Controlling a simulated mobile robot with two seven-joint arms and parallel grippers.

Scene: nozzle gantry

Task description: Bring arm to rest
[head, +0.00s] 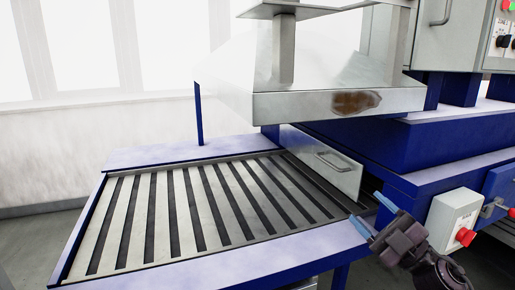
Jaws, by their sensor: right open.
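My right gripper (369,212) is at the lower right of the head view. It is dark with two pale blue fingers that stand apart with nothing between them. It is open and points up and left, near the front right corner of the slatted table (180,262) and in front of the blue machine frame. From this one view I cannot tell how far it is from the table edge. My left gripper is not in view.
A metal hood (335,104) with a brown stain overhangs the table's back right. A metal drawer-like panel with a handle (322,174) sits below it. A grey control box (452,222) with a red button is close right of my gripper. Open floor (30,245) shows at left.

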